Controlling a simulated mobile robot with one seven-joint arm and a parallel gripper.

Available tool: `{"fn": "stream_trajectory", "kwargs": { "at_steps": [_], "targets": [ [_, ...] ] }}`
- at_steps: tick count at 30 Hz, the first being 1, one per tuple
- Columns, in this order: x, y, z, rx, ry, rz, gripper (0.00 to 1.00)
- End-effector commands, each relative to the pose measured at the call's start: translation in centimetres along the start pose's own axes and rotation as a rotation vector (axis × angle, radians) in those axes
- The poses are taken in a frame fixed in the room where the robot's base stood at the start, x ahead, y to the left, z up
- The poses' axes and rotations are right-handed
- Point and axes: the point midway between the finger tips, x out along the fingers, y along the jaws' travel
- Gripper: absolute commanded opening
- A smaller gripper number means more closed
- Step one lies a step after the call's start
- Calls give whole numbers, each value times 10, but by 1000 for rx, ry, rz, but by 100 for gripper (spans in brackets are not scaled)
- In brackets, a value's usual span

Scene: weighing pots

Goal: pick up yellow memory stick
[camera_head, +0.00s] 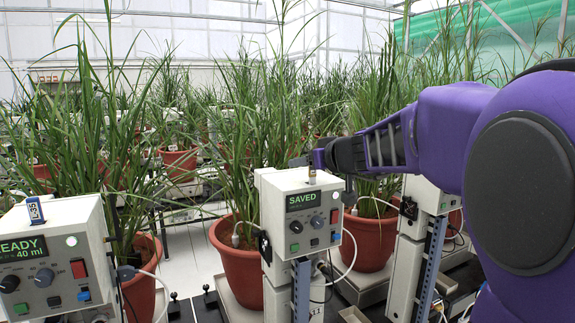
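A small stick with a pale yellowish body and a dark top (312,174) stands upright on top of the middle white control box (272,187). It looks like the yellow memory stick, but it is too small to be sure of its colour. My purple arm reaches in from the right. Its dark end with my gripper (322,165) is close to the stick, at the box's upper right. The fingers are small and partly hidden, so I cannot tell whether they are open or touch the stick.
The middle box's display reads "SAVED". A left control box (62,235) reads "READY 40 ml" and carries a blue labelled stick (35,211). Red-brown pots (240,270) with tall grassy plants stand close around. Tubes and cables hang between the boxes.

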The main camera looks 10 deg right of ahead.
Motion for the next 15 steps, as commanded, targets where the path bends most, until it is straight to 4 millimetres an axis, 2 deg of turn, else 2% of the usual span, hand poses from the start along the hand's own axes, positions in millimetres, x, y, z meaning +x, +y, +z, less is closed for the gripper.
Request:
{"fn": "stream_trajectory", "kwargs": {
  "at_steps": [10, 11, 15],
  "targets": [
    [1, 0, 2, 0, 0, 0, 59],
    [1, 0, 2, 0, 0, 0, 55],
    [1, 0, 2, 0, 0, 0, 30]
  ]
}}
